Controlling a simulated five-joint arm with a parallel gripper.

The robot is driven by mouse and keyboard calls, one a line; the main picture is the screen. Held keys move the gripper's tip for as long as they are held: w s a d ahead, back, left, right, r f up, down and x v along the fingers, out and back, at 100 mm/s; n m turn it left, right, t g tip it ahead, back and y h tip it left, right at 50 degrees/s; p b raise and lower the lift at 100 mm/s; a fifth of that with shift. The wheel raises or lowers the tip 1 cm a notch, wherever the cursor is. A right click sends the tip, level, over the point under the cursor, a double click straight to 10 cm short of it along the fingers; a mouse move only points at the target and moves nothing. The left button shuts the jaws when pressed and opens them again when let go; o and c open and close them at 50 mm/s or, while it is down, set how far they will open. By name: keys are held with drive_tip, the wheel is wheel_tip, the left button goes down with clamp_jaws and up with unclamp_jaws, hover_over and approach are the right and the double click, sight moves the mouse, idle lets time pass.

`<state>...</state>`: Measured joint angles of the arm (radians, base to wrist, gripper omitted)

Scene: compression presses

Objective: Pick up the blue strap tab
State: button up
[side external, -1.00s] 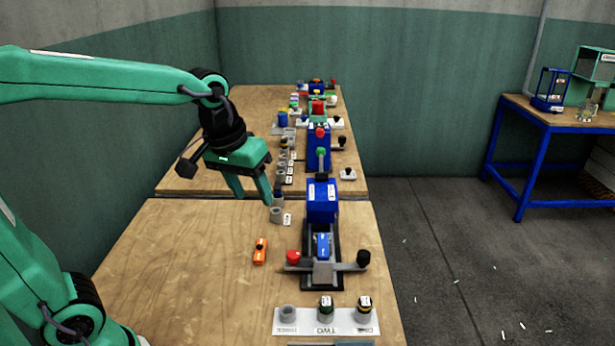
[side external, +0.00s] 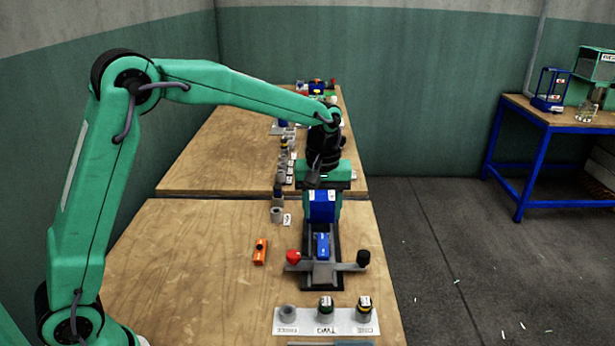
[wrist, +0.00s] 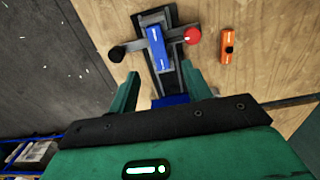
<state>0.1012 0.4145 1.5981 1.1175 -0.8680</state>
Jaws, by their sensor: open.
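A blue strap tab (side external: 322,246) with white marks lies lengthwise on the dark press frame on the near table. It also shows in the wrist view (wrist: 159,48), beyond the fingertips. My gripper (wrist: 160,80) is open and empty, with its two green fingers apart and pointing toward the tab. In the side view my gripper is at the far end of the press, behind the blue press block (side external: 321,206), which hides much of the fingers. In the wrist view that block is partly hidden by my gripper.
A red knob (side external: 293,257) and a black knob (side external: 363,258) flank the tab on a crossbar. An orange piece (side external: 260,252) with a black knob lies to the left. A white labelled strip (side external: 305,325) with cups is in front. The left tabletop is clear.

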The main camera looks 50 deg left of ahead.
sight(323, 244)
drive_tip(key=shift+w+d+f, duration=0.1)
drive_tip(key=shift+w+f, duration=0.2)
drive_tip(key=shift+f, duration=0.05)
drive_tip(key=shift+f, duration=1.3)
drive_tip(key=shift+f, duration=0.1)
drive_tip(key=shift+f, duration=2.5)
drive_tip(key=shift+c, duration=0.2)
clamp_jaws()
